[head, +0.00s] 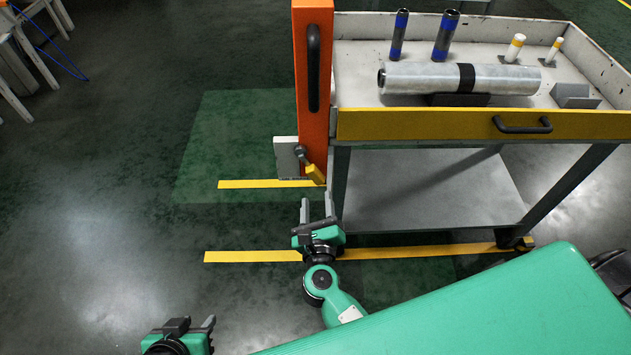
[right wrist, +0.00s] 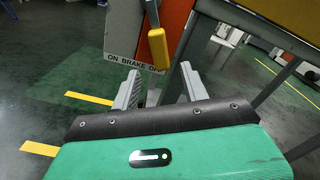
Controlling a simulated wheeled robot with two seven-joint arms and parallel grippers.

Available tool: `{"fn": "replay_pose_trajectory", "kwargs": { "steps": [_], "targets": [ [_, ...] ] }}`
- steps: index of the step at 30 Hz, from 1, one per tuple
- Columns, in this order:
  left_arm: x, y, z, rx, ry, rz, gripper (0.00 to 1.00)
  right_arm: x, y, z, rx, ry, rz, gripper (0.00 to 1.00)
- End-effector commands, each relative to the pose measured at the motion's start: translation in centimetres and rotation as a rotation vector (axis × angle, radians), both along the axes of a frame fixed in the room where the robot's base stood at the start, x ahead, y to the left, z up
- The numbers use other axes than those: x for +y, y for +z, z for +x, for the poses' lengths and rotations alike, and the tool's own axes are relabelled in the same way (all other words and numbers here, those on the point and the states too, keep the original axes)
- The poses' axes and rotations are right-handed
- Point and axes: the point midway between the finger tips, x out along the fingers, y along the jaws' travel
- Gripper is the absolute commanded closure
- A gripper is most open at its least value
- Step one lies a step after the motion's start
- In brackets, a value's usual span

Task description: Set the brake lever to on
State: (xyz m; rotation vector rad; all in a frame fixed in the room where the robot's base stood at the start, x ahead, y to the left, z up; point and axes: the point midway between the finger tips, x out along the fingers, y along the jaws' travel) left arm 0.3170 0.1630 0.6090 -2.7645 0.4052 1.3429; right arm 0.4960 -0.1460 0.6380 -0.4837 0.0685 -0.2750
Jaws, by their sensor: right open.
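The brake lever (head: 316,174) has a yellow grip and sits at the foot of the orange post. In the head view it slants down to the right from its pivot. In the right wrist view the yellow grip (right wrist: 158,48) covers the right end of the plate's "ON BRAKE OFF" label, on the OFF side. The pale label plate (right wrist: 122,40) is behind it. My right gripper (head: 318,201) is open and empty, below and in front of the lever, with its fingers pointing towards it. My left gripper (head: 193,324) is low at the bottom edge, partly cut off, far from the lever.
The orange post (head: 313,130) with a black handle stands left of a cart (head: 400,123). The cart carries a film roll (head: 420,78) and several small rolls and pegs. A lower shelf (head: 430,190) is close to my right gripper.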

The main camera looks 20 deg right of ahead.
Motion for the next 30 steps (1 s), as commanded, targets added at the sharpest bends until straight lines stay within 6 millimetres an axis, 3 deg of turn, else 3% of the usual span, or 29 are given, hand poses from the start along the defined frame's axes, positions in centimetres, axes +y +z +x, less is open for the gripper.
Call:
{"fn": "replay_pose_trajectory", "kwargs": {
  "steps": [3,10,24,30],
  "targets": [
    [0.2,0.0,-0.1,0.01,0.002,0.005,0.61,-0.6,0.1,2.3,-0.002,0.0,-0.002,0.55],
    [0.3,0.1,-0.2,0.016,0.004,0.008,0.61,-1.5,0.0,5.4,-0.001,0.001,-0.002,0.55],
    [0.3,0.0,-0.2,0.017,0.004,0.008,0.61,-1.9,0.0,6.5,0.001,0.001,-0.002,0.55],
    [0.3,0.0,-0.2,0.017,0.004,0.008,0.61,-1.9,0.0,6.5,0.001,0.001,-0.002,0.92]
  ]
}}
